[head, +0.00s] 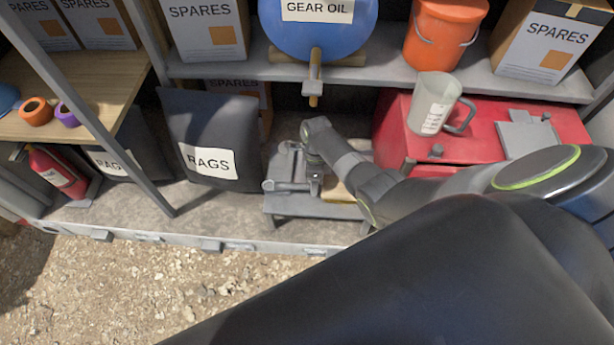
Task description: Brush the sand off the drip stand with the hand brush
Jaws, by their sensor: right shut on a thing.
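The drip stand (284,205) is a low grey metal stand on the floor, below the tap of the blue gear oil drum. My right arm reaches over it from the right. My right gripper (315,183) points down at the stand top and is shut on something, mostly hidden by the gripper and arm. I take it to be the hand brush, but its shape is not clear. A tan patch (340,192) shows on the stand's right side beside the gripper; I cannot tell if it is sand or part of the brush. My left gripper is not in view.
The blue gear oil drum (318,22) with its tap (314,75) hangs over the stand. A red box (395,128) with a clear jug (438,100) stands to the right. A dark rags bin (205,120) is to the left. Sandy ground lies in front.

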